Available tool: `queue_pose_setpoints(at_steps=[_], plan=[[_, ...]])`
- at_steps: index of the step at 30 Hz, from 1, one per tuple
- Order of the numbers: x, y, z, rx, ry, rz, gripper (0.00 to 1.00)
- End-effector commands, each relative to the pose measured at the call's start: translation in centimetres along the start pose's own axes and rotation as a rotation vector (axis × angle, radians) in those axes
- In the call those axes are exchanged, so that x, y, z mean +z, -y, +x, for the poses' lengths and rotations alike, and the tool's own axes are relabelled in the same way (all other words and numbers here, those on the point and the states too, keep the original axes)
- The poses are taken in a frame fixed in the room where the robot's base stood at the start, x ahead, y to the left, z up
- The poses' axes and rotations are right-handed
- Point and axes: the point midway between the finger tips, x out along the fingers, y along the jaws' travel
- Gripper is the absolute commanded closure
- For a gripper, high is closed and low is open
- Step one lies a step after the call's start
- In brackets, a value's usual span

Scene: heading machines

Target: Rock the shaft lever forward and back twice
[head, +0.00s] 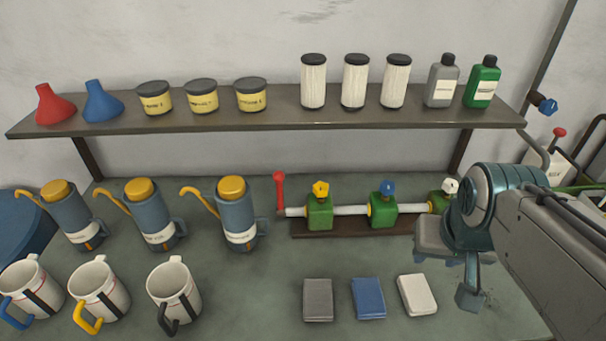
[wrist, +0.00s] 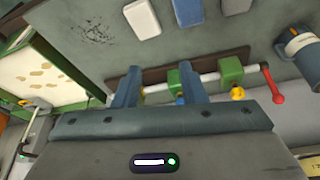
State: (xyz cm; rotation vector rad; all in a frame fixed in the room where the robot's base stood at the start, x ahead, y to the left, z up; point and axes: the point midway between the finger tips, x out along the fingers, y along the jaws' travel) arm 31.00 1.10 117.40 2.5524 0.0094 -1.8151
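The shaft lever (head: 280,190) is red and stands upright at the left end of a pale shaft (head: 350,210), which runs through green blocks (head: 383,213) on a brown base. The blocks carry yellow, blue and white knobs. In the wrist view the red lever (wrist: 272,85) is at the right end of the shaft, well to the right of the fingers. My gripper (head: 468,290) is at the right of the bench, in front of the shaft's right end and far from the lever. In the wrist view its fingers (wrist: 160,70) are apart with nothing gripped between them.
Blue oil cans (head: 235,212) stand left of the lever, the nearest close to it. White mugs (head: 175,292) stand in front of them. Grey, blue (head: 368,298) and white pads lie in front of the shaft. A shelf (head: 270,123) with funnels, tins, filters and bottles overhangs behind.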

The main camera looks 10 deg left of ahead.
Motion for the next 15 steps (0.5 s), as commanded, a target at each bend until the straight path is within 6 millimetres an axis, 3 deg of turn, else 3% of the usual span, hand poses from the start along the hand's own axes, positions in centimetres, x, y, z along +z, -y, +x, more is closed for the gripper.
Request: queue_pose_setpoints(at_steps=[8,11,15], plan=[[-10.0,7.2,0.3,-0.001,0.01,-0.027,0.62],[-13.3,11.0,1.0,0.003,0.005,-0.03,0.62],[-16.9,17.4,2.3,0.007,-0.007,-0.037,0.62]])
